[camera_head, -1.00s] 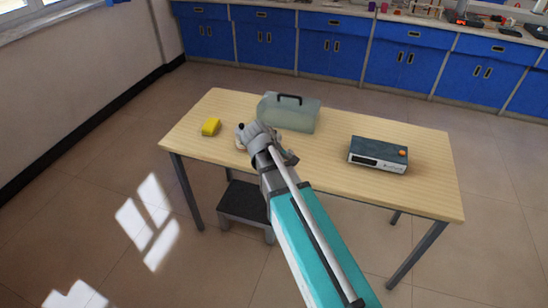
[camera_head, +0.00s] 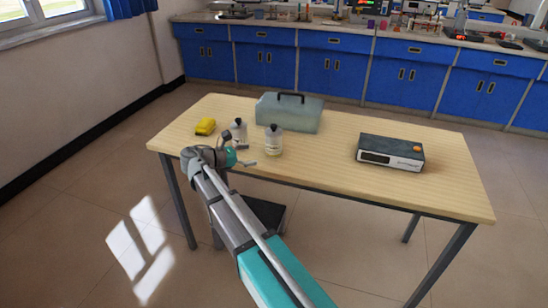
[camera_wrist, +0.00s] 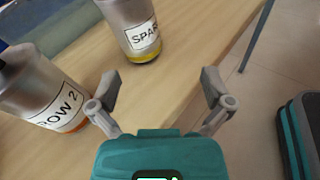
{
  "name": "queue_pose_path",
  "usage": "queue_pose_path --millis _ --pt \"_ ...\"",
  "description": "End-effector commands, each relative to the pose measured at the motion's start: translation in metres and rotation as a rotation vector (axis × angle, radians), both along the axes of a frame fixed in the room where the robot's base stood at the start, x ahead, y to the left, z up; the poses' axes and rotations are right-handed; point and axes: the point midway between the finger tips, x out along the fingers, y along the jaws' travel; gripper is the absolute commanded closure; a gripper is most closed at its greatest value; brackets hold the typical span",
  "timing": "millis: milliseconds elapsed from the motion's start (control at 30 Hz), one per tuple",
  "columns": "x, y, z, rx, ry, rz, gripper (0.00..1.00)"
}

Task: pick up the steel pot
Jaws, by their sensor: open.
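Two steel pots with black tops and pale labels stand upright near the table's front left edge. The right-hand pot (camera_head: 273,142) is ahead of my gripper (camera_head: 247,157); in the wrist view its label reads "SPAR", cut off by the shape (camera_wrist: 130,24). The left-hand pot (camera_head: 239,129) is partly hidden behind my wrist; in the wrist view the pot at the left (camera_wrist: 32,82) is labelled "ROW 2". Both show a yellow-orange band at the bottom. My gripper (camera_wrist: 160,84) is open and empty, low at the table's front edge, touching neither pot.
The tabletop between pots and device is clear.

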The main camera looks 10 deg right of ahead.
Motion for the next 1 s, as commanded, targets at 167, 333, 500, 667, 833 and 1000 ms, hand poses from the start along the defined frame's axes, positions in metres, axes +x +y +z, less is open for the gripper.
queue_pose_path --millis 167,333,500,667,833,1000 --pt "0.014 0.029 -0.010 -0.131 0.066 0.034 0.00" --pt "0.018 0.040 -0.008 -0.194 0.097 0.042 0.00" --pt "0.018 0.042 -0.005 -0.209 0.104 0.044 0.00" --pt "0.018 0.042 -0.005 -0.207 0.103 0.044 0.00" --pt "0.018 0.039 -0.005 -0.206 0.103 0.043 0.00" --pt "0.021 0.027 -0.005 -0.206 0.103 0.042 0.00"
